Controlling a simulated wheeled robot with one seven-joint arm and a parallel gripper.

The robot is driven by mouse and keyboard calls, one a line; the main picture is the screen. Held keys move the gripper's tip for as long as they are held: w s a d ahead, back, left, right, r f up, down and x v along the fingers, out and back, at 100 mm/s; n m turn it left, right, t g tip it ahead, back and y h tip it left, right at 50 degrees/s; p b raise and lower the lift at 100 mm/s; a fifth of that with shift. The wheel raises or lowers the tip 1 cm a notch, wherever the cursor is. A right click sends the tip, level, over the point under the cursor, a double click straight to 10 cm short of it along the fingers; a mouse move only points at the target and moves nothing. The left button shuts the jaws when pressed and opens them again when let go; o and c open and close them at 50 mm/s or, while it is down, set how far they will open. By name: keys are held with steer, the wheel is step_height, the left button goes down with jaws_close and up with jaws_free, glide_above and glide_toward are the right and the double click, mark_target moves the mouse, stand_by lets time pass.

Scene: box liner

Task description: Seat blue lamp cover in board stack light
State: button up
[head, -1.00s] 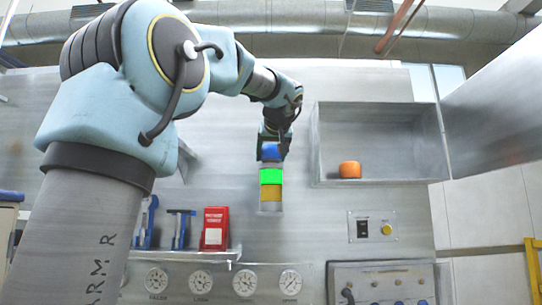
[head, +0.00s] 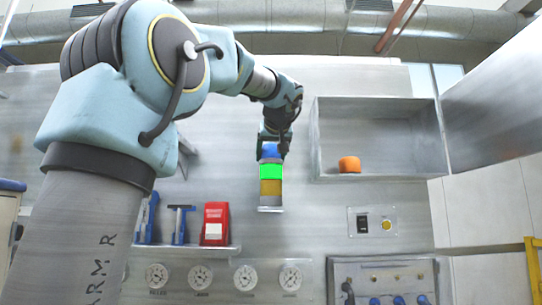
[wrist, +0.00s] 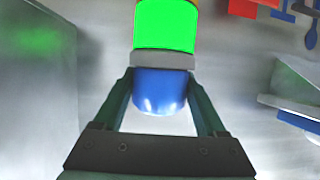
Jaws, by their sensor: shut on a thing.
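The blue lamp cover (head: 270,151) is at the top of the stack light, in line with it. Below it are a lit green section (head: 270,171) and an amber section (head: 270,188). My gripper (head: 271,141) comes from above and is shut on the blue cover. In the wrist view, the blue cover (wrist: 160,91) lies between my two fingers (wrist: 161,88), its rim against or very near a grey collar (wrist: 161,60) beside the green section. I cannot tell whether it is fully seated. The joint is partly hidden in the head view.
An open wall box (head: 320,150) at right holds an orange cover (head: 349,164). A shelf (head: 180,251) at lower left carries blue tools and a red box (head: 215,224). Gauges and a switch plate (head: 372,221) sit lower on the board. The wall around the stack light is clear.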

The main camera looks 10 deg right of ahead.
steer(key=o, duration=1.3)
steer(key=b+v, duration=0.3)
steer(key=v, duration=0.7)
steer(key=shift+s+r, duration=0.1)
steer(key=shift+s, duration=0.3)
